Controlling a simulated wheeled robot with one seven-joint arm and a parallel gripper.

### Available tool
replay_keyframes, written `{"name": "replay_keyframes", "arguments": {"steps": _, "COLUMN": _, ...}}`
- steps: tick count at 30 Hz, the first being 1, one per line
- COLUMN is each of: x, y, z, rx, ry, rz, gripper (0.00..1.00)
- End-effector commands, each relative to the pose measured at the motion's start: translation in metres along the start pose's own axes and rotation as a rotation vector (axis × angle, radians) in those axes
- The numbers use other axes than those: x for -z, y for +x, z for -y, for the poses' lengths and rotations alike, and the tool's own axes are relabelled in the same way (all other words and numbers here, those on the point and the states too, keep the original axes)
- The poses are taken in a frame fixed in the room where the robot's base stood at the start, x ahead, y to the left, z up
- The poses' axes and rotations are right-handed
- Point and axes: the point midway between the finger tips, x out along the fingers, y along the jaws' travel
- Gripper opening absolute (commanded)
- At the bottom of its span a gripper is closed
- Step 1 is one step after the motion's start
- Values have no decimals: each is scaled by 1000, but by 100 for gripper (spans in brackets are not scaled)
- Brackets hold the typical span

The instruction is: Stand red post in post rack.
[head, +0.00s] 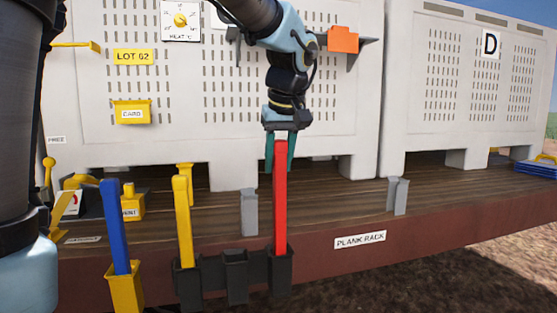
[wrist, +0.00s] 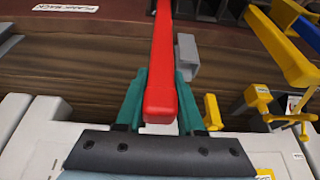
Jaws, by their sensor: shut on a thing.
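The red post (head: 280,200) stands upright in the head view, its lower end inside the rightmost socket of the black post rack (head: 236,272). My gripper (head: 280,152) is above the rack, its teal fingers shut on the top part of the red post. In the wrist view the red post (wrist: 162,75) runs away between the fingers of my gripper (wrist: 160,100), toward the dark rack at the top. The post's bottom end is hidden inside the socket, so I cannot tell whether it touches the floor of it.
A yellow post (head: 183,220) stands in the rack's left socket; the middle socket looks empty. A blue post (head: 115,225) stands in a yellow holder (head: 125,288) at left. Grey brackets (head: 249,212) line the plank deck (head: 320,205). A pale crate (head: 330,100) rises behind my gripper.

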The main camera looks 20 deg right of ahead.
Motion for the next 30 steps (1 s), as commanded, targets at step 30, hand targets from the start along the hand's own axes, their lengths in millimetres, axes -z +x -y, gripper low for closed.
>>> {"name": "replay_keyframes", "arguments": {"steps": 30, "x": -18, "y": 46, "z": 0, "rx": 0, "ry": -1, "rz": -1, "gripper": 0}}
